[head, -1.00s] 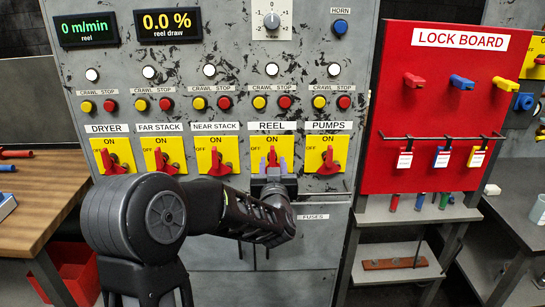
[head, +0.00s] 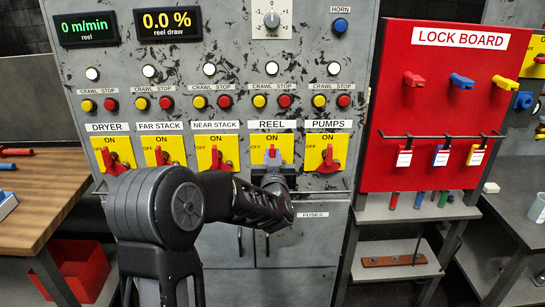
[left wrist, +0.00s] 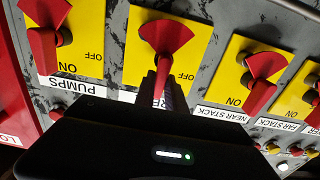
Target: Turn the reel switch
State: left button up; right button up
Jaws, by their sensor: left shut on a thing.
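The reel switch is a red handle on a yellow plate (head: 287,142) under the REEL label, fourth in a row of similar switches. My left gripper (head: 272,172) comes in from the left and below and covers the lower part of that plate. In the left wrist view the red reel switch (left wrist: 165,36) has its wide end uncovered, and its narrow handle runs down into my left gripper (left wrist: 163,88), which is shut on it. The handle's exact angle is hard to tell, as the gripper hides part of it. My right gripper is not in view.
The neighbouring near stack switch (head: 216,152) and pumps switch (head: 328,158) stand close on either side. Crawl and stop buttons sit above. A handrail and the fuses door (head: 310,240) are below. The red lock board (head: 440,110) stands at the right.

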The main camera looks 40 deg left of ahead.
pick_arm(q)
grip_shut()
jog(key=shift+a+f+n+b, duration=0.15)
jog(key=shift+n+b, duration=0.45)
jog(key=shift+b, duration=0.4)
jog(key=shift+s+a+f+n+b, duration=0.3)
jog(key=shift+f+n+b, duration=0.1)
jog(key=shift+n+b, duration=2.7)
jog(key=shift+s+a+f+n+b, duration=0.25)
jog(key=shift+f+n+b, duration=0.15)
jog(key=shift+n+b, duration=2.65)
jog(key=shift+s+a+f+n+b, duration=0.2)
jog(key=shift+a+f+n+b, duration=0.15)
jog(key=shift+n+b, duration=2.75)
jog(key=shift+m+b, duration=0.7)
jog(key=shift+m, duration=0.05)
jog(key=o, duration=0.8)
grip_release()
